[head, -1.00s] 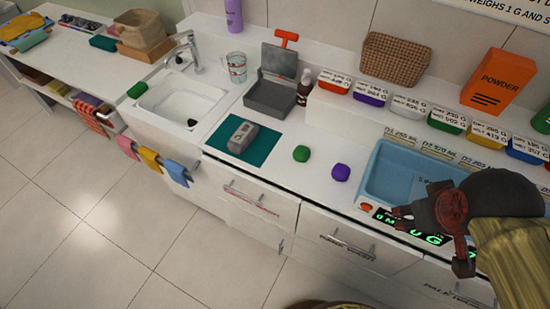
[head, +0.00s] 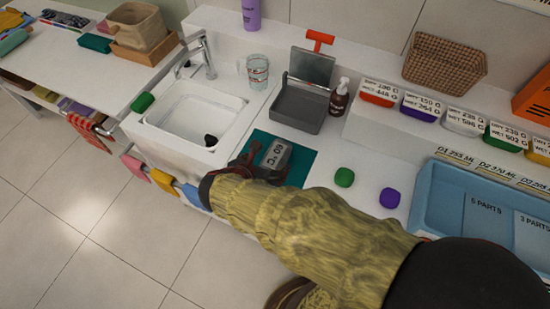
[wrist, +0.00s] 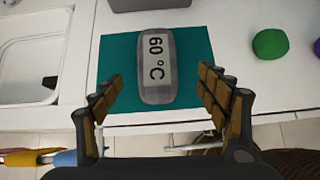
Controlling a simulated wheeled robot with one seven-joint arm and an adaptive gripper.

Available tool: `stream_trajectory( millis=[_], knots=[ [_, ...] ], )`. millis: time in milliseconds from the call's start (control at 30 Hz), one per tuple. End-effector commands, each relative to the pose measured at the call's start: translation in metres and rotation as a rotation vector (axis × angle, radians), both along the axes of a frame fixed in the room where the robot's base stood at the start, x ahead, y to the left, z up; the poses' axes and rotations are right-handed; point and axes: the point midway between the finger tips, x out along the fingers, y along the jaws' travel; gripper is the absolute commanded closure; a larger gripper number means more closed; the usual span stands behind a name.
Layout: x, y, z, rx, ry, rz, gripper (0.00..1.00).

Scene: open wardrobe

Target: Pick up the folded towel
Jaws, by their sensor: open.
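My gripper (head: 259,164) is open and reaches over the counter at a flat teal cloth or mat (head: 297,168). In the wrist view the open fingers (wrist: 158,84) stand on either side of a grey block marked "60 °C" (wrist: 157,62), which lies on the teal cloth (wrist: 113,62). The block (head: 276,156) also shows in the head view, partly behind my gripper. I see no contact between the fingers and the block. A folded dark teal cloth (head: 97,42) lies on the far left table. I cannot tell which cloth is the folded towel.
A white sink (head: 190,118) is left of the cloth, and a grey open box (head: 300,108) stands behind it. A green lump (head: 344,177) and a purple lump (head: 390,198) lie to the right. Coloured cloths (head: 162,181) hang along the counter front.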

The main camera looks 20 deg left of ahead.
Motion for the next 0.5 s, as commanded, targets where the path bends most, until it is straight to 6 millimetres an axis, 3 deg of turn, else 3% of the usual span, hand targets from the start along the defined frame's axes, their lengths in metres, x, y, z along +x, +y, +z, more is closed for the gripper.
stream_trajectory(
  millis=[500],
  knots=[
    [0.032, 0.001, -0.037, -0.01, -0.003, 0.016, 0.25]
  ],
)
